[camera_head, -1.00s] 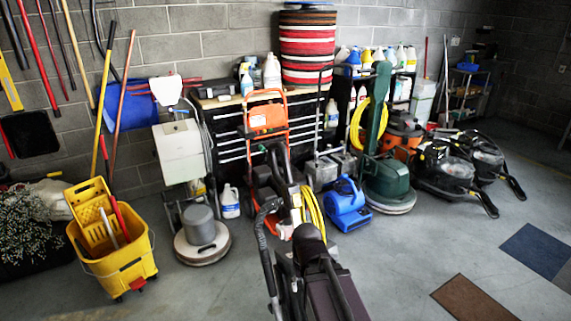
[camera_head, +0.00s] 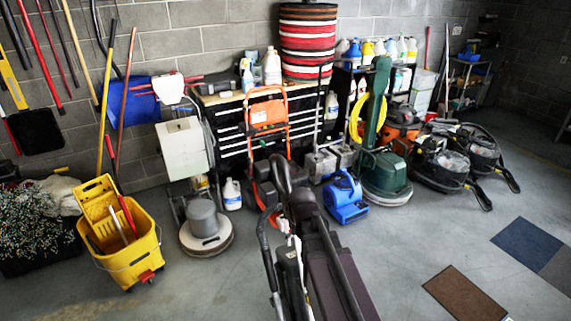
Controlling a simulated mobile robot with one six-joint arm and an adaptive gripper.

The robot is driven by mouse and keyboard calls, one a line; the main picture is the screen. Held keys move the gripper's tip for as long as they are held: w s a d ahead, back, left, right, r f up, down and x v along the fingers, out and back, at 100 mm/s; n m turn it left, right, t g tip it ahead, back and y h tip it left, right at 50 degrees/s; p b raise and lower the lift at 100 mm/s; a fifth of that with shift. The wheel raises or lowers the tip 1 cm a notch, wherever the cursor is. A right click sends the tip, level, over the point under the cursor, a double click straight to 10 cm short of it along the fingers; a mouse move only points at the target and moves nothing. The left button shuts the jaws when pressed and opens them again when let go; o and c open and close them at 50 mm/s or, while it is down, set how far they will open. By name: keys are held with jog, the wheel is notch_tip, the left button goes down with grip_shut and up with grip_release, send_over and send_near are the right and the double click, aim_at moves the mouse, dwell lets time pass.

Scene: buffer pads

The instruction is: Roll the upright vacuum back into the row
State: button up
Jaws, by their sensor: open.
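A dark upright machine (camera_head: 330,272), which looks like the upright vacuum, is close to me at the bottom centre. It has a purplish-grey body, long black tubes and a curved black hose or handle on its left. It leans up and to the left in the picture, and its lower end is cut off by the frame edge. Its top overlaps the orange-framed machine (camera_head: 268,112) in the row behind. The row stands along the drawer cabinet (camera_head: 228,140). I cannot make out my gripper; no fingers show.
The row holds a floor polisher (camera_head: 206,225) at left, a blue blower (camera_head: 345,198), a green floor machine (camera_head: 386,178) and black vacuums (camera_head: 440,160) at right. A yellow mop bucket (camera_head: 130,262) stands left. Floor is open at front right, around a brown mat (camera_head: 464,294).

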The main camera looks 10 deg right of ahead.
aim_at(287, 173)
jog(key=w+r+t+p, duration=0.1)
jog(key=w+r+p, duration=0.6)
jog(key=r+p, duration=0.3)
jog(key=w+r+n+t+p, duration=0.1)
jog(key=w+r+t+p, duration=0.1)
jog(key=w+r+p, duration=0.5)
notch_tip(287, 173, up, 6)
jog(key=p, duration=0.3)
jog(key=shift+w+p, duration=0.3)
jog(key=shift+w, duration=0.1)
jog(key=shift+f, duration=0.1)
jog(key=b+x, duration=1.2)
jog(key=x, duration=0.1)
jog(key=shift+w+f+b, duration=0.1)
jog(key=shift+f+b, duration=0.1)
jog(key=shift+b, duration=0.2)
jog(key=shift+d, duration=0.1)
grip_shut()
